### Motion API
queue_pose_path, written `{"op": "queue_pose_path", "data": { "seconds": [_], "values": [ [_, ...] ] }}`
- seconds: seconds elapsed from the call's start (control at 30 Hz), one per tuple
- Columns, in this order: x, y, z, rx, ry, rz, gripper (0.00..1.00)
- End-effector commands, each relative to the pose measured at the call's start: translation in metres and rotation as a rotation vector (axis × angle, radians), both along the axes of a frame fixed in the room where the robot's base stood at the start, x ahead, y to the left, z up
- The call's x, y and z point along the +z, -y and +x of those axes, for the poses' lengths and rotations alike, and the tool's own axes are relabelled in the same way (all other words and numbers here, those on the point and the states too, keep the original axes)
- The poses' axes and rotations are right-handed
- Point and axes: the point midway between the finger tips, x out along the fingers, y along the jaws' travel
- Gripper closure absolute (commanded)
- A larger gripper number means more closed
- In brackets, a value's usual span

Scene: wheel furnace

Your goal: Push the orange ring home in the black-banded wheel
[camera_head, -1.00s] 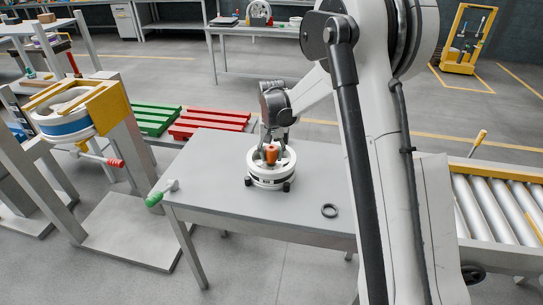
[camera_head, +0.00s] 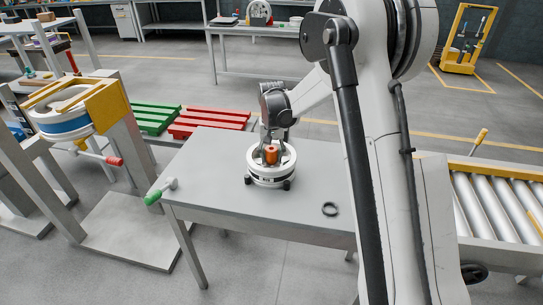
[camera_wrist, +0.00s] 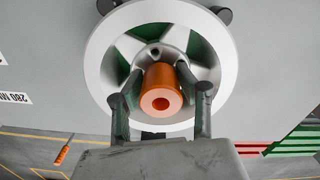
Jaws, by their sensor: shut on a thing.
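The white wheel with a black band (camera_head: 262,181) lies flat on dark feet on the grey table. In the wrist view its pale rim (camera_wrist: 98,62) and spokes show, with green visible between the spokes. The orange ring (camera_head: 271,157), a short tube with a bore, stands at the wheel's centre. In the wrist view the orange ring (camera_wrist: 161,86) sticks out towards me at the hub; its lower end is hidden. My gripper (camera_head: 272,146) is over the wheel, its fingers (camera_wrist: 162,95) on either side of the orange ring, shut on it.
A small black ring (camera_head: 329,209) lies on the grey table (camera_head: 220,205), right of the wheel. A green-handled lever (camera_head: 158,192) is at the table's left edge. Red (camera_head: 208,122) and green pallets (camera_head: 152,119) lie behind. A roller conveyor (camera_head: 497,205) stands at right.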

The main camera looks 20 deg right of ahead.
Motion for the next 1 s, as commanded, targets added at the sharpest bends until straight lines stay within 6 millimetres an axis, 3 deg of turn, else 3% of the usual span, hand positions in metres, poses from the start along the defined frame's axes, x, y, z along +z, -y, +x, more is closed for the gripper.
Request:
{"op": "queue_pose_path", "data": {
  "seconds": [1.0],
  "values": [
    [-0.013,0.000,-0.001,0.000,-0.001,0.000,0.84]
  ]
}}
